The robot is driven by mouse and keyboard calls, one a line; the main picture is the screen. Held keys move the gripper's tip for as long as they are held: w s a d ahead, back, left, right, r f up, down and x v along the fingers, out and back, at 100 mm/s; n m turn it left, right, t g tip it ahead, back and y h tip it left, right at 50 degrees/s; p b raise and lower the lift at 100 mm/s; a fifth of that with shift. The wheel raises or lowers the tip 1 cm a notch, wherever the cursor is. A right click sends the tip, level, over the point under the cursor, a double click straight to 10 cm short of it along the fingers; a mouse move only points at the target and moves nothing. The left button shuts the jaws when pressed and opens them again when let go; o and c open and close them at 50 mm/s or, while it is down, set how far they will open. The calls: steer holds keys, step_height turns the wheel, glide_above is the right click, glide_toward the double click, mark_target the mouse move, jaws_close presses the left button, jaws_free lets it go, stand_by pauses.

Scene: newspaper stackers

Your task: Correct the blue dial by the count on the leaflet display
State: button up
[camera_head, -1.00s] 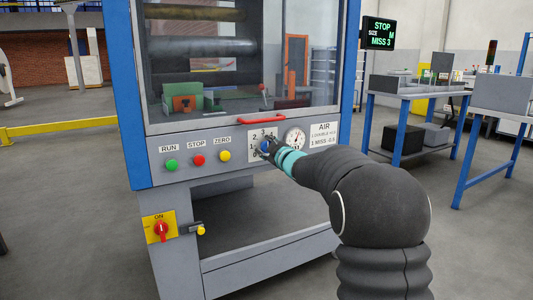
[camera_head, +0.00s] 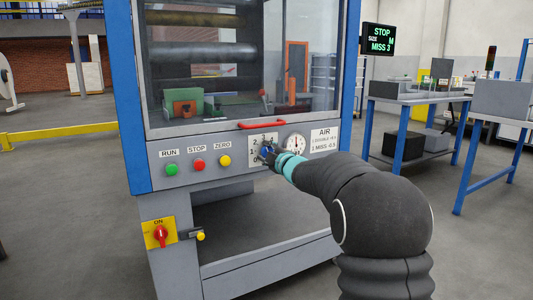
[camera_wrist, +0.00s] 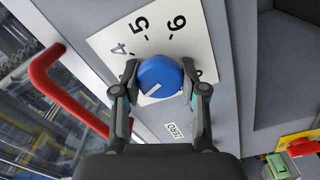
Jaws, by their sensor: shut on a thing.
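The blue dial (camera_wrist: 160,74) sits on a white number plate (camera_wrist: 113,38) that shows 4, 5 and 6 in the wrist view. A white mark on the dial points to the lower left in that view. My gripper (camera_wrist: 160,80) is shut on the dial, one finger on each side. The display (camera_head: 379,39) at the upper right reads STOP, SIZE M, MISS 3. The AIR plate (camera_head: 324,138) right of the dial has small lines about double and miss, hard to read.
A round gauge (camera_head: 295,143) is just right of the dial. A red handle (camera_head: 262,125) runs above it. Green (camera_head: 172,169), red (camera_head: 199,165) and yellow (camera_head: 224,160) buttons are on the left. A red switch (camera_head: 160,234) is lower left. Tables stand at the right.

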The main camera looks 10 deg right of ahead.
steer(key=o, duration=1.1)
steer(key=shift+s, duration=0.1)
steer(key=v, duration=1.1)
steer(key=shift+s+d, duration=0.1)
steer(key=shift+s, duration=0.25)
